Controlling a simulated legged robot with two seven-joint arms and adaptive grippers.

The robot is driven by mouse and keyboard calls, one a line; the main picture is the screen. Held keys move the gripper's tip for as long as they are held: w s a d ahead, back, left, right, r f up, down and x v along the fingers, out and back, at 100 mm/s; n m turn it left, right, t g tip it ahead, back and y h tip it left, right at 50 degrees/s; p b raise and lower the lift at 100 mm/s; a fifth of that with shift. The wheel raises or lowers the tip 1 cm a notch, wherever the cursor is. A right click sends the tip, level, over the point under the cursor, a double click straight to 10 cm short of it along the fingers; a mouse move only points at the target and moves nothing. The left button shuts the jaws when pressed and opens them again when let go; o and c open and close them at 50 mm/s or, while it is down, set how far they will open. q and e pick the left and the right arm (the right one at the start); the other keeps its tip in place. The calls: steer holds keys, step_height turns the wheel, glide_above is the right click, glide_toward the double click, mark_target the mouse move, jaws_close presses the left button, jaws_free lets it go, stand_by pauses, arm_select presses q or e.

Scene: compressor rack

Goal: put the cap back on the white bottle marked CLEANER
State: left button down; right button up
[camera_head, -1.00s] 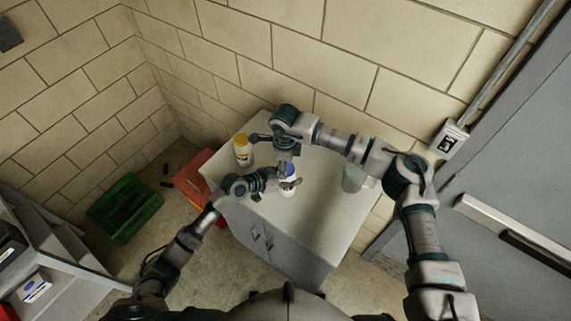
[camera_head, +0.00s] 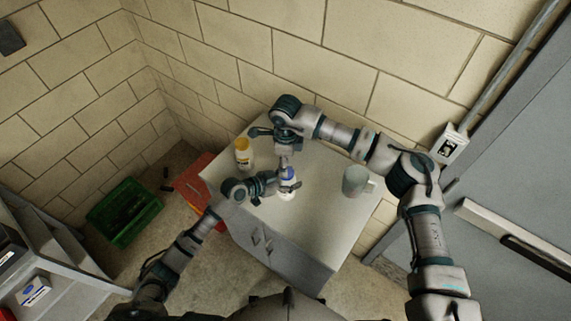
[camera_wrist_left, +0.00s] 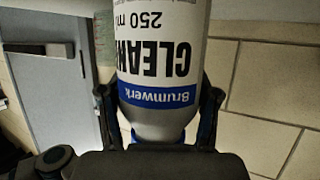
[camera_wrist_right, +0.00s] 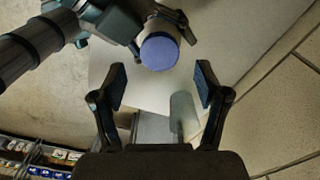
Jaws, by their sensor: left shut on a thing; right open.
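The white bottle marked CLEANER (camera_wrist_left: 158,60) fills the left wrist view between the fingers of my left gripper (camera_wrist_left: 158,95), which is shut on it. In the head view the bottle (camera_head: 289,190) stands upright on the grey cabinet top (camera_head: 315,220). A blue cap (camera_wrist_right: 160,52) sits on top of the bottle in the right wrist view; I cannot tell how tightly. My right gripper (camera_wrist_right: 160,85) is open and empty, with the cap beyond its fingertips and apart from them.
A yellow-capped bottle (camera_head: 243,153) stands at the cabinet's left back. A red box (camera_head: 195,182) and a green crate (camera_head: 124,210) are on the floor at left. Brick walls close off the back.

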mark_target(286, 184)
steer(key=shift+c, duration=0.4)
step_height(286, 184, up, 3)
steer(key=n, duration=0.4)
steer(key=shift+r, duration=0.2)
steer(key=shift+f, duration=0.1)
steer(key=shift+f, duration=3.95)
steer(key=c, duration=1.2)
steer(key=m, duration=0.6)
